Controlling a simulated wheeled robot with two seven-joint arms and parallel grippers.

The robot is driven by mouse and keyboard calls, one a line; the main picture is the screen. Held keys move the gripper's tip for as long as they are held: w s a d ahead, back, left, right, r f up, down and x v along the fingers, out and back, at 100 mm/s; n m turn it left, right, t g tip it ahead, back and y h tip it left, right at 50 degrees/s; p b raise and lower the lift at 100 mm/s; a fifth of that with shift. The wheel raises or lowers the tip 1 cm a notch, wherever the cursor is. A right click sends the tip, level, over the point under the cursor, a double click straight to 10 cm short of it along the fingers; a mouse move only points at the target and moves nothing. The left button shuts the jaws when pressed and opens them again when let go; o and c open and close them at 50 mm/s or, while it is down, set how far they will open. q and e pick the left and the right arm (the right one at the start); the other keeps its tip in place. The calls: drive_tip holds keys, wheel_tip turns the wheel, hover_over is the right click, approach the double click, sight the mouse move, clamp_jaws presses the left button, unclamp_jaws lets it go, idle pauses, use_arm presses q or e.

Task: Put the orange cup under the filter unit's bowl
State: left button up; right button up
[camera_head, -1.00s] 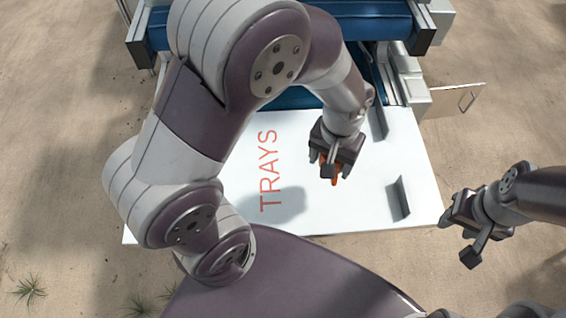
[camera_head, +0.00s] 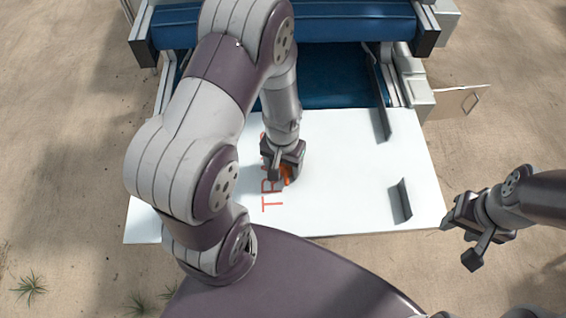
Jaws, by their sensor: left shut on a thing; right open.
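My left gripper (camera_head: 283,168) is shut on a small orange thing (camera_head: 286,174), which I take for the orange cup. The jaws hide most of it. They are over the left half of the white board (camera_head: 340,200), at the red lettering. I cannot tell whether the cup touches the board. My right gripper (camera_head: 464,236) is open and empty at the right, just beyond the board's right edge. I see no filter unit or bowl in the head view.
The white board carries red "TRAYS" lettering, partly covered by my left arm, and small grey upright guides (camera_head: 400,201) on its right. A blue machine (camera_head: 330,75) stands behind it. Sandy ground (camera_head: 500,130) surrounds them. The board's middle is clear.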

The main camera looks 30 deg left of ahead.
use_arm(q)
drive_tip(key=shift+f, duration=0.1)
drive_tip(key=o, duration=1)
drive_tip(key=shift+o, duration=0.2)
